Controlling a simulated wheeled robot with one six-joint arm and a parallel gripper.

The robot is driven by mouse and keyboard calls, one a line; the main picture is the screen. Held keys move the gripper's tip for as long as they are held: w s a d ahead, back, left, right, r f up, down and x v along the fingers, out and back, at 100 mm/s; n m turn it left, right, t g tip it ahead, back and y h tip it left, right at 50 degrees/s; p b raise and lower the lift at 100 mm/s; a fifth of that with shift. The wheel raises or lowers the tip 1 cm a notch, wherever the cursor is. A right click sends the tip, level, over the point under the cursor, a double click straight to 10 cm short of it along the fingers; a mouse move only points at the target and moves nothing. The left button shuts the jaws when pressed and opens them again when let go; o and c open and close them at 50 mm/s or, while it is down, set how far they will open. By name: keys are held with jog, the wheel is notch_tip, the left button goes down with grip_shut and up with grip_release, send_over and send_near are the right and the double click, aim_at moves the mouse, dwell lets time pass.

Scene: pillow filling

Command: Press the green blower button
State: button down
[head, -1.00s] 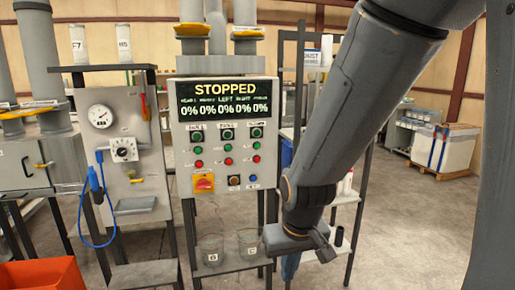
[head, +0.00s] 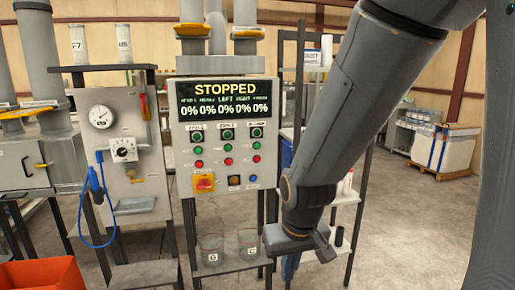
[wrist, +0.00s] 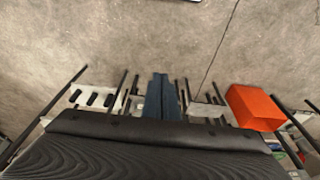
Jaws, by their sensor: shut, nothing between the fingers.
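The grey control panel (head: 224,150) stands left of my arm in the head view. Its top row has three green buttons in dark square mounts under small labels. The right one (head: 257,132) has a label too blurred to read with certainty, so I cannot confirm which is the blower button. Smaller green and red buttons sit below. The display reads STOPPED, with 0% values. My gripper (head: 289,270) hangs low, pointing down, below and right of the panel and apart from it. Its blue fingers show together and empty in the wrist view (wrist: 161,97).
Two clear beakers, one (head: 211,249) and another (head: 247,244), stand on a shelf under the panel. A gauge cabinet (head: 126,150) with a blue hose is to the left. An orange bin (head: 42,275) is at lower left. A rack (head: 346,195) stands behind my wrist. Open floor lies right.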

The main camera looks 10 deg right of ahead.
dwell(0.4)
notch_tip(320, 180, down, 13)
jog(key=w+g+b, duration=0.1)
jog(key=b, duration=1.1)
jog(key=shift+f, duration=0.1)
